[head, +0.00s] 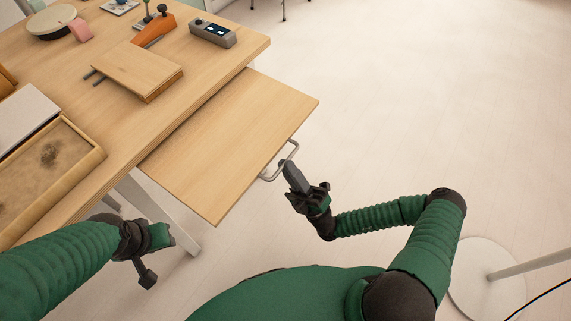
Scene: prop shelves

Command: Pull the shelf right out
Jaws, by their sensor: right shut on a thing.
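The wooden shelf (228,142) sticks out from under the tabletop, on its near right side. A metal bar handle (292,150) is fixed to its outer edge. My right gripper (288,168) is at this handle and shut on it; the fingers hide part of the bar. My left gripper (150,262) hangs low at the left, below the table edge and apart from the shelf. Its fingers are too unclear to tell whether they are open or shut.
The table (215,75) holds a wooden board (138,68), an orange tool (155,30), a grey device with a display (212,32) and a wooden tray (88,158). A white round stand base (490,285) is at the lower right. Floor right of the shelf is clear.

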